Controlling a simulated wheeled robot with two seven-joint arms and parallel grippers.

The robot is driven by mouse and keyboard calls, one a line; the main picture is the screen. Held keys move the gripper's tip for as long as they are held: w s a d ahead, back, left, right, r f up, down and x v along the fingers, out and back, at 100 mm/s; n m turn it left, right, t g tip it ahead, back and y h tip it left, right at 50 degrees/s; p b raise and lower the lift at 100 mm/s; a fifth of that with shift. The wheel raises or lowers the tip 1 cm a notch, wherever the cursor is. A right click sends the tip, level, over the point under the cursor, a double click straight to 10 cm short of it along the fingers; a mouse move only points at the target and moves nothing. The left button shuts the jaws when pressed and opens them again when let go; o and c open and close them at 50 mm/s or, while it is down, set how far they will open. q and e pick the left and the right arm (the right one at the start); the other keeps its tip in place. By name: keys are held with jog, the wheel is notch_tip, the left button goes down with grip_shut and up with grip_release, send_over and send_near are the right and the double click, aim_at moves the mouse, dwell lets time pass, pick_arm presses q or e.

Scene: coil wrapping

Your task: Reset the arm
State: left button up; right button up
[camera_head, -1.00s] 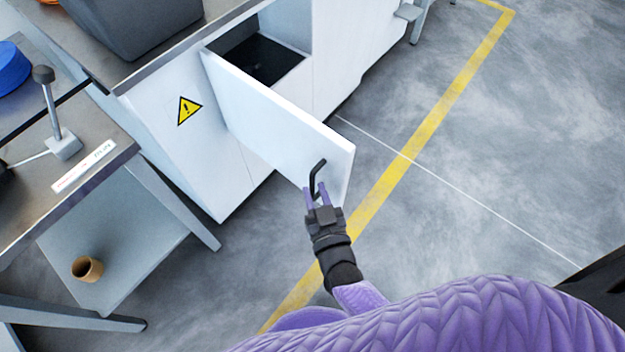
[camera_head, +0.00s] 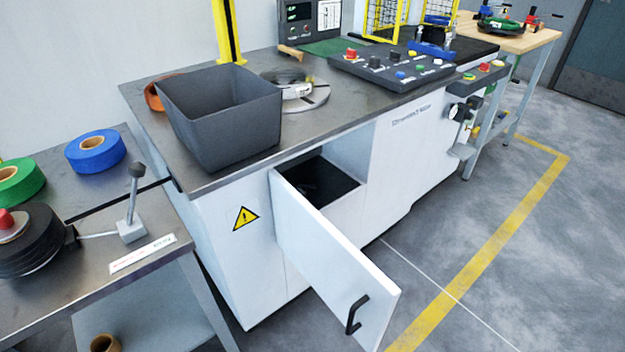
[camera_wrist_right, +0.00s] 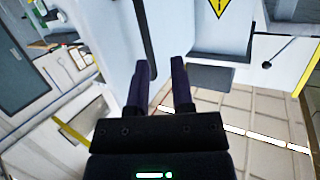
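The white cabinet door (camera_head: 325,265) stands swung open in the head view, with its black handle (camera_head: 354,314) near the free edge. Neither gripper shows in the head view. In the right wrist view my right gripper (camera_wrist_right: 160,66) has its two fingers apart, with a gap between them. A dark handle bar (camera_wrist_right: 142,35) on a white panel lies close to the left finger there. No object shows held between the fingers. My left gripper is in neither view.
A grey bin (camera_head: 225,125) stands on the cabinet top (camera_head: 335,105) near a button panel (camera_head: 392,70). Blue (camera_head: 95,150) and green (camera_head: 18,182) tape rolls lie on the left bench (camera_head: 90,290). Open floor (camera_head: 540,260) lies at right.

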jog(key=s+d+r+n+g+h, duration=0.1)
jog(key=s+d+r+g, duration=0.25)
jog(key=s+g, duration=0.25)
jog(key=s+d+r+g, duration=0.2)
jog(key=s+r+g, duration=0.2)
jog(key=s+g, duration=0.25)
jog(key=s+d+f+g+p, duration=0.1)
jog(key=s+f, duration=0.2)
jog(key=f, duration=0.5)
jog(key=s+d+f+g+p, duration=0.1)
jog(key=s+f+p, duration=0.1)
jog(key=f, duration=0.7)
pick_arm(q)
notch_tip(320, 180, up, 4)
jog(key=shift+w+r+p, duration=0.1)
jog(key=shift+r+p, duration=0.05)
jog(key=shift+p, duration=0.5)
pick_arm(e)
jog(key=s+d+f, duration=0.2)
jog(key=s+f, duration=0.1)
jog(key=s, duration=0.4)
jog(key=s+d+f+n+g+h, duration=0.1)
jog(key=s+d+f, duration=0.1)
jog(key=s, duration=0.5)
jog(key=shift+d+f, duration=0.4)
jog(key=shift+f, duration=0.1)
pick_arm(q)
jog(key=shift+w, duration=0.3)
